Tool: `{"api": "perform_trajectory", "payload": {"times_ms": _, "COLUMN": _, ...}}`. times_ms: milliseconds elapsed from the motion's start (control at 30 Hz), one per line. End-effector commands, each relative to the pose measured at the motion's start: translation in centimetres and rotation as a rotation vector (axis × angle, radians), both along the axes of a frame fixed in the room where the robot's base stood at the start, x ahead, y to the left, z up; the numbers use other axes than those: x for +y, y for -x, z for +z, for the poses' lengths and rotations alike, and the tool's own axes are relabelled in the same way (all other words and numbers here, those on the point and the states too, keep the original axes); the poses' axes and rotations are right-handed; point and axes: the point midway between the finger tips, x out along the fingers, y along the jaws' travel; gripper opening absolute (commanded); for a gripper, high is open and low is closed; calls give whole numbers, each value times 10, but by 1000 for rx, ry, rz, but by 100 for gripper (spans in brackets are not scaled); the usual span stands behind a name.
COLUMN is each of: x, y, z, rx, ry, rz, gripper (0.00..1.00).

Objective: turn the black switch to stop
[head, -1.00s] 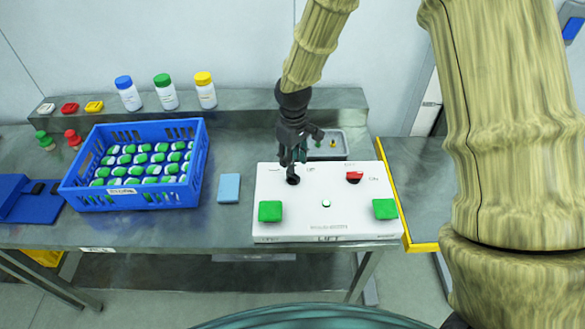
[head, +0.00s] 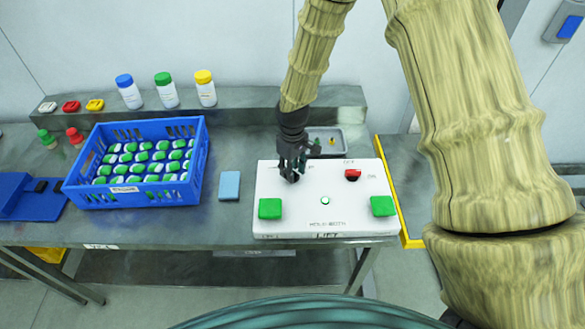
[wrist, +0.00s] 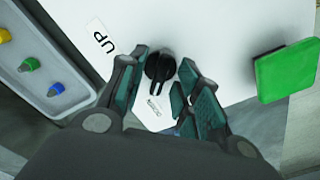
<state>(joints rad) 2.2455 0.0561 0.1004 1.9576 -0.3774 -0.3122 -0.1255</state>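The black switch (wrist: 159,69) is a round knob with a raised grip on the white control panel (head: 330,208). In the wrist view it lies between the fingertips of my gripper (wrist: 163,72), with a narrow gap showing on each side. An "UP" label is at its upper left, and a small label below it is too blurred to read. In the head view my gripper (head: 291,170) reaches down over the panel's upper left and mostly hides the switch. My gripper is open around the switch.
The panel also has a red switch (head: 352,175) and two green buttons, left (head: 270,208) and right (head: 383,206). A small grey tray (head: 327,141) stands behind it. A blue crate (head: 137,193) of bottles and a light blue block (head: 229,186) are to the left.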

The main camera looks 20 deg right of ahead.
Motion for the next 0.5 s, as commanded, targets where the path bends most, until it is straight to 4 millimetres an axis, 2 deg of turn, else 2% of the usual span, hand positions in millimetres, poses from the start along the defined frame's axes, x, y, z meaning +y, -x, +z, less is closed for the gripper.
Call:
{"api": "perform_trajectory", "payload": {"times_ms": 33, "x": 0, "y": 0, "z": 0, "rx": 0, "ry": 0, "rz": 0, "gripper": 21}}
{"api": "perform_trajectory", "payload": {"times_ms": 133, "x": 0, "y": 0, "z": 0, "rx": 0, "ry": 0, "rz": 0, "gripper": 3}}
{"api": "perform_trajectory", "payload": {"times_ms": 167, "x": 0, "y": 0, "z": 0, "rx": 0, "ry": 0, "rz": 0, "gripper": 0}}
{"api": "perform_trajectory", "payload": {"times_ms": 500, "x": 0, "y": 0, "z": 0, "rx": 0, "ry": 0, "rz": -21, "gripper": 0}}
